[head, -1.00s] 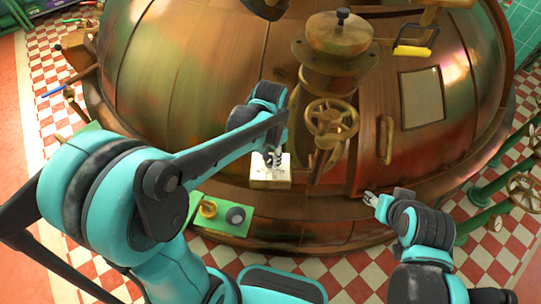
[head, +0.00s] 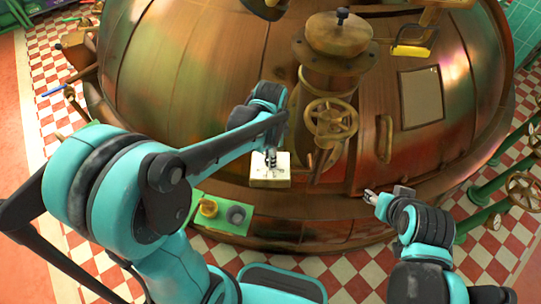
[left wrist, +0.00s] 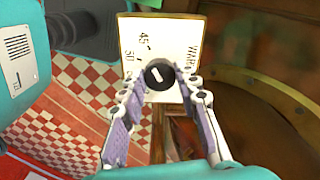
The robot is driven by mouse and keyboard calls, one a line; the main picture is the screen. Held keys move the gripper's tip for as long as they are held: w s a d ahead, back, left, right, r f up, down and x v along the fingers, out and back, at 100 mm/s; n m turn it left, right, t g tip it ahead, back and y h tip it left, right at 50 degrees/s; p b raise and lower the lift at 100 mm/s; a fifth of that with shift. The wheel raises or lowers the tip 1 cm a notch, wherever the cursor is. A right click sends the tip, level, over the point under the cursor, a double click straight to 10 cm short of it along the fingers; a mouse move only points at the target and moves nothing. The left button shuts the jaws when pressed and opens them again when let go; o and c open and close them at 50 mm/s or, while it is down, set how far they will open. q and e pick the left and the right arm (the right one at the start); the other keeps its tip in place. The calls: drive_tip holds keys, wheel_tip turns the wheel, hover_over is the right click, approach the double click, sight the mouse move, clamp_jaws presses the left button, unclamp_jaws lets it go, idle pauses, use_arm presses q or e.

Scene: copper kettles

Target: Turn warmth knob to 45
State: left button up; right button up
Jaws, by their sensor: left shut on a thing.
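The warmth knob (left wrist: 160,75) is a small round black knob with a short, slanted white mark. It sits on a pale plate (left wrist: 190,35) lettered "WARM", with 45 and 50 visible to the left of the knob. In the head view, the same plate (head: 270,181) is on the kettle's lower front, and the gripper hides the knob. My left gripper (head: 271,160) is at the plate; in the left wrist view its fingers (left wrist: 159,82) are shut on the knob from both sides. My right gripper (head: 370,197) is away to the right, its jaw state unclear.
The copper kettle (head: 200,70) fills the middle. A brass handwheel (head: 331,118) and a pipe stand right of the plate. A green panel (head: 222,228) with a yellow and a grey fitting lies lower left. Green pipes (head: 490,180) stand at the right.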

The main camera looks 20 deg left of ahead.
idle(0.3)
use_arm(q)
drive_tip(key=o, duration=1.2)
drive_tip(key=shift+c, duration=0.2)
wheel_tip(320, 180, up, 12)
drive_tip(key=s+a+f+n+t+b, duration=0.3)
drive_tip(key=s+f+n+t, duration=0.4)
drive_tip(key=n, duration=0.5)
drive_tip(key=shift+s+a+f+b, duration=0.4)
drive_tip(key=shift+s+a, duration=0.3)
drive_tip(key=shift+s, duration=0.55)
